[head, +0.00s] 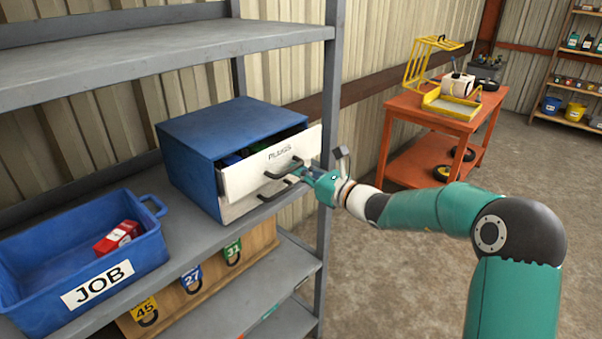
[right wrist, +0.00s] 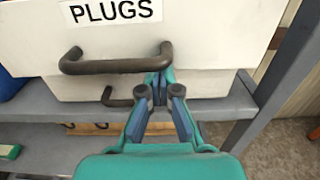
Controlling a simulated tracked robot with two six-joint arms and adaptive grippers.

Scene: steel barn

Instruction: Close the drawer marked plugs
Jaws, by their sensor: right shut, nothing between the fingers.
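The blue drawer cabinet (head: 190,150) stands on the grey shelf. Its upper white drawer marked PLUGS (head: 255,168) stands partly open, with some dark blue and green contents showing inside. The PLUGS drawer front also fills the top of the right wrist view (right wrist: 200,30). Below it is a second white drawer (head: 240,205) with its own dark handle. My right gripper (head: 304,173) is shut and empty, at the right end of the PLUGS drawer's dark handle (right wrist: 115,62). I cannot tell whether it touches the handle or the drawer front. My left gripper is not in view.
A blue JOB bin (head: 150,250) holding a red package (head: 117,237) sits left on the same shelf. A grey shelf post (head: 329,120) rises close to the right gripper. An orange cart (head: 400,140) stands farther back. Numbered tags hang below the shelf.

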